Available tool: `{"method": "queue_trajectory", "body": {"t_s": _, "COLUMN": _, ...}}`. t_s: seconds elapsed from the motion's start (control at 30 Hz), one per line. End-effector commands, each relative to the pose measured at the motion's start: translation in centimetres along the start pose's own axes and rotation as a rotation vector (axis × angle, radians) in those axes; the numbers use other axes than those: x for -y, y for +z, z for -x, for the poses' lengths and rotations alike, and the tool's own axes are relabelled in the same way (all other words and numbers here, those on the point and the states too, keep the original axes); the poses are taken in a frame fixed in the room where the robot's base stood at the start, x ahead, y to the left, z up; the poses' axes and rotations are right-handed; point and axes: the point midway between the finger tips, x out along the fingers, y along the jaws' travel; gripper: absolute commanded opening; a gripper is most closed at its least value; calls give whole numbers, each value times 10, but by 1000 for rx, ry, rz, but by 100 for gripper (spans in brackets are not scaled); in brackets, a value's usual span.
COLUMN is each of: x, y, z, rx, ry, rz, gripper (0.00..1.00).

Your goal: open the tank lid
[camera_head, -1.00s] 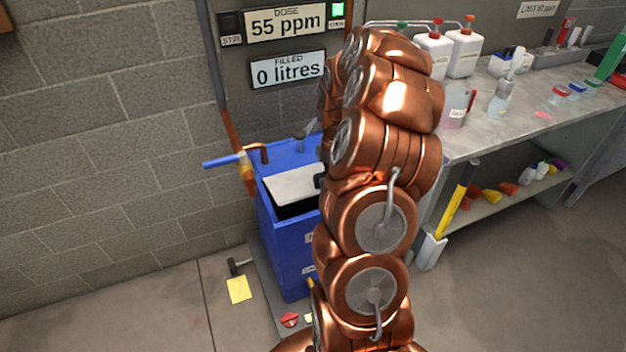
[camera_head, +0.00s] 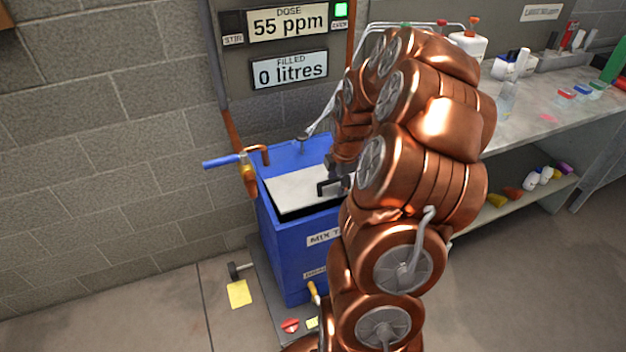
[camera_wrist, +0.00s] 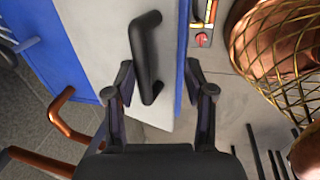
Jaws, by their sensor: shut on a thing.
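The blue tank (camera_head: 297,250) stands against the wall in the head view, with a label starting "MIX T" on its front. Its pale grey lid (camera_head: 297,187) sits at the top, with a dark gap under its front edge. A black bar handle (camera_head: 327,187) is on the lid; it is large in the wrist view (camera_wrist: 145,50). My gripper (camera_wrist: 160,75) is at the handle, its fingers on either side of the handle's near end, shut on it. In the head view my arm hides the tank's right side and most of the gripper (camera_head: 342,175).
A pipe valve with a blue lever (camera_head: 222,161) is left of the tank. A panel (camera_head: 288,70) reading 55 ppm and 0 litres hangs above. A bench (camera_head: 530,130) with bottles stands right.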

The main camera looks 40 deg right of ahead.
Motion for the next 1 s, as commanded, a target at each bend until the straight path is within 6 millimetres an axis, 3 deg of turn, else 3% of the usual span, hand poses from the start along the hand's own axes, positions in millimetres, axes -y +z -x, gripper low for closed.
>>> {"method": "queue_trajectory", "body": {"t_s": 0.27, "x": 1, "y": 0, "z": 45, "rx": 0, "ry": -2, "rz": 0, "gripper": 41}}
{"method": "queue_trajectory", "body": {"t_s": 0.7, "x": 18, "y": -63, "z": 78, "rx": -18, "ry": -55, "rz": -128, "gripper": 41}}
{"method": "queue_trajectory", "body": {"t_s": 1.0, "x": 29, "y": -88, "z": 95, "rx": -19, "ry": -75, "rz": -200, "gripper": 41}}
